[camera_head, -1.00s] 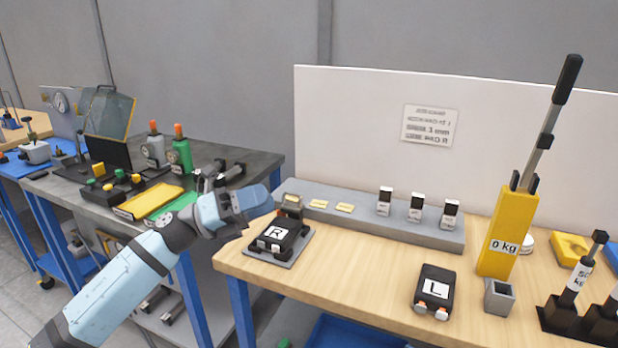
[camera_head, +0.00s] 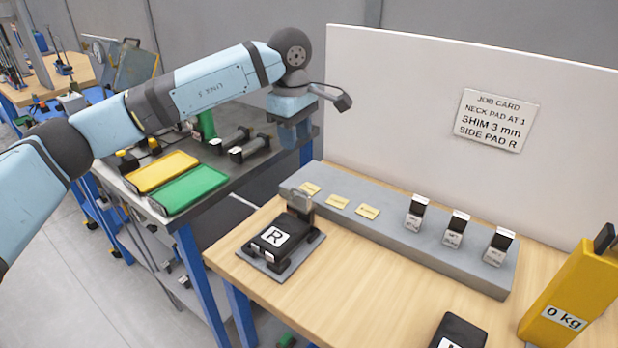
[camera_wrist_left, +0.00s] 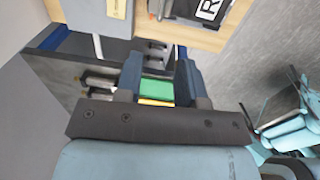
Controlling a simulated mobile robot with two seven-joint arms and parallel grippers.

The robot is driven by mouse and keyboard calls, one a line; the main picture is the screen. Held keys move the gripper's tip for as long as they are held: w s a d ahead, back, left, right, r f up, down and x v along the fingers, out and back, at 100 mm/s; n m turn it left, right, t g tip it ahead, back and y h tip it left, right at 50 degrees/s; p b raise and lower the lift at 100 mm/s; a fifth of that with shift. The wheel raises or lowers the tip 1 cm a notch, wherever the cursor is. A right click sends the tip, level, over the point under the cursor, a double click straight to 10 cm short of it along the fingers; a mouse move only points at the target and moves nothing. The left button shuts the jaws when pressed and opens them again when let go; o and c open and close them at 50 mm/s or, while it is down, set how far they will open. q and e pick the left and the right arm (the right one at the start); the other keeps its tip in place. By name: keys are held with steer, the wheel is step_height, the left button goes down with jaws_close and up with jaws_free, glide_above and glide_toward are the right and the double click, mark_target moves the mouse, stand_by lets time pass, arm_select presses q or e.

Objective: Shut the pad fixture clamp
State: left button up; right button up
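The pad fixture is a grey plate (camera_head: 262,262) at the left end of the wooden bench. A black pad marked R (camera_head: 276,238) lies on it. A small metal-coloured piece, apparently the clamp (camera_head: 300,202), stands upright at the fixture's back edge; its exact form is too small to tell. My left gripper (camera_head: 294,140) points down behind the fixture, above the dark bench's end, apart from the clamp. In the left wrist view its two dark blue fingers (camera_wrist_left: 159,78) are spread and empty. Pad R (camera_wrist_left: 208,9) shows there at the top edge. My right gripper is out of view.
A grey ledge (camera_head: 400,236) behind the fixture bears yellow plates and several small labelled blocks. A yellow stand marked 0 kg (camera_head: 570,300) is at the right. A green tray (camera_head: 188,190) and a yellow tray (camera_head: 162,170) lie on the dark bench.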

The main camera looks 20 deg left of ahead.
mark_target(298, 189)
arm_select(q)
steer(key=f, duration=1.2)
steer(key=shift+w+d+f, duration=0.15)
steer(key=shift+w+f, duration=0.15)
steer(key=shift+f, duration=0.1)
steer(key=shift+c, duration=0.5)
jaws_close()
steer(key=f+b, duration=0.1)
steer(key=b, duration=0.1)
steer(key=shift+s+t+b, duration=0.25)
steer(key=shift+t+b, duration=0.05)
steer(key=shift+t, duration=0.1)
steer(key=shift+s+r+b, duration=0.1)
steer(key=shift+b, duration=0.25)
steer(key=shift+s+r+t+h, duration=0.1)
steer(key=shift+r+t+h, duration=0.1)
steer(key=shift+t+h, duration=0.1)
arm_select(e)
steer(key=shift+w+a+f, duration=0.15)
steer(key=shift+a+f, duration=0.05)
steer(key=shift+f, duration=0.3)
